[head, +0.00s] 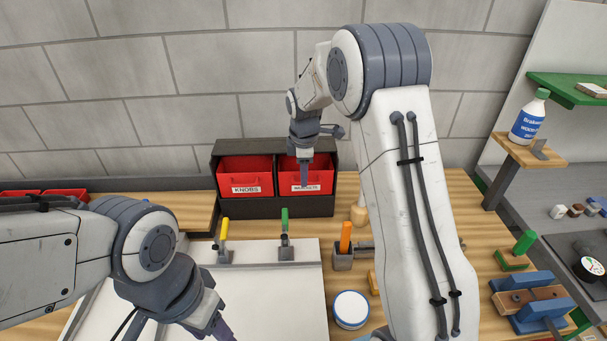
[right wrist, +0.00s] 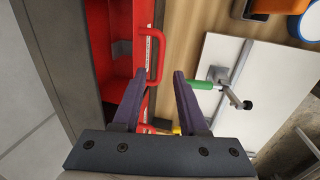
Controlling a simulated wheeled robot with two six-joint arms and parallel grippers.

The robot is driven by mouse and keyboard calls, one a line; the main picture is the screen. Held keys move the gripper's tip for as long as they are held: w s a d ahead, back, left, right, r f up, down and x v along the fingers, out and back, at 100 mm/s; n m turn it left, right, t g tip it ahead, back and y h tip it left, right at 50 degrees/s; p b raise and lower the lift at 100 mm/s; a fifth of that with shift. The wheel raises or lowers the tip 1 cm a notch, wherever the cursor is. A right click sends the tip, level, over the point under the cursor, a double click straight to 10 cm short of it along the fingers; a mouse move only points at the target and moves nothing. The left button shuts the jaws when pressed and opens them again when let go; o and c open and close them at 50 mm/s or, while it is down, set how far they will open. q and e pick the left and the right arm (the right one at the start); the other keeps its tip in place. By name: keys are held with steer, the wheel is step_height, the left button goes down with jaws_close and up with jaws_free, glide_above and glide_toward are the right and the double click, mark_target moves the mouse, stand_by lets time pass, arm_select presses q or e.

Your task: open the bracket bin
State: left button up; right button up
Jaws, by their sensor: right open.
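The bracket bin (head: 318,166) is the right one of two red bins in a black housing (head: 235,207) against the wall. Its label is partly hidden behind my right gripper (head: 304,176), which points down at its front. In the right wrist view the red bin handle (right wrist: 155,38) shows ahead of my right gripper (right wrist: 159,76). The jaws are open, and the handle's near end appears between the fingertips; I cannot tell if they touch. The bin looks pushed in. My left gripper (head: 222,332) is at the bottom edge, mostly cut off.
The knobs bin (head: 245,170) is beside it. A white board (head: 275,270) with a yellow-handled clamp (head: 224,245) and a green-handled clamp (head: 285,240) lies in front. An orange-handled tool (head: 345,240) and a white jar (head: 351,309) stand right of the board.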

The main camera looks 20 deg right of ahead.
steer(key=shift+w+f, duration=0.2)
steer(key=shift+f, duration=0.9)
jaws_close()
stand_by(0.7)
